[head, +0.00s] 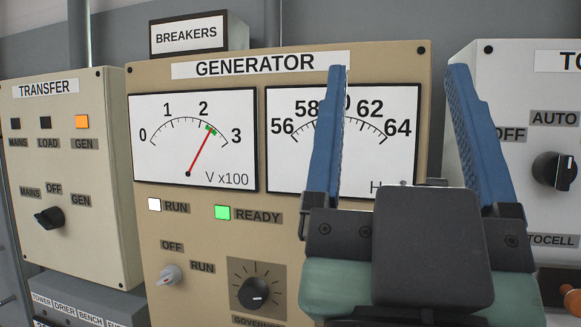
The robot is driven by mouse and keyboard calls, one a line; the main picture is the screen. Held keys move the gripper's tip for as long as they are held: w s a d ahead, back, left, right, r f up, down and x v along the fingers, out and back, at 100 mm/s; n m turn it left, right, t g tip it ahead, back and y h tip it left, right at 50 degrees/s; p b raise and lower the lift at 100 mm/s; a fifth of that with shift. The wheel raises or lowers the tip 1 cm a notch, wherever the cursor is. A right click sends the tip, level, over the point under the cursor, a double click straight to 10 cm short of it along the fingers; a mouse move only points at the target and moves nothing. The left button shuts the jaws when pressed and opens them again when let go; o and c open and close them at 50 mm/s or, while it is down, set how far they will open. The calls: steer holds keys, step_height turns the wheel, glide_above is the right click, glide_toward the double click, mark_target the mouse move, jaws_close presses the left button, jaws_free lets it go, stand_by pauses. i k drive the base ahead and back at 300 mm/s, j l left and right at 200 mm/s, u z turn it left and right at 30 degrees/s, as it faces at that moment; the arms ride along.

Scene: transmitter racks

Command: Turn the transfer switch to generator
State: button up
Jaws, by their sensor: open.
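The transfer switch (48,218) is a black rotary knob on the cream TRANSFER panel (90,240) at the far left. MAINS, OFF and GEN labels sit around it. The knob's handle lies roughly crosswise; I cannot tell for sure which label it points to. Above it, the GEN lamp (82,121) is lit orange, while the MAINS and LOAD lamps are dark. My gripper (397,72) is open and empty, its two blue fingers wide apart in front of the GENERATOR panel. It is far to the right of the transfer switch and apart from it.
The tan GENERATOR panel (205,300) stands centre, with a voltage needle just above 2, white RUN lamp, green READY lamp (222,212), an OFF/RUN knob (168,275) and a governor dial (254,293). A white panel (505,85) stands right. My gripper hides part of the frequency meter.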

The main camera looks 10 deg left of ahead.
mark_target(52, 218)
steer(key=j+u, duration=0.35)
steer(key=i+j+u, duration=0.1)
steer(key=j+u, duration=0.15)
steer(key=u, duration=0.15)
steer(key=i+j+u, duration=0.1)
steer(key=j+u, duration=0.25)
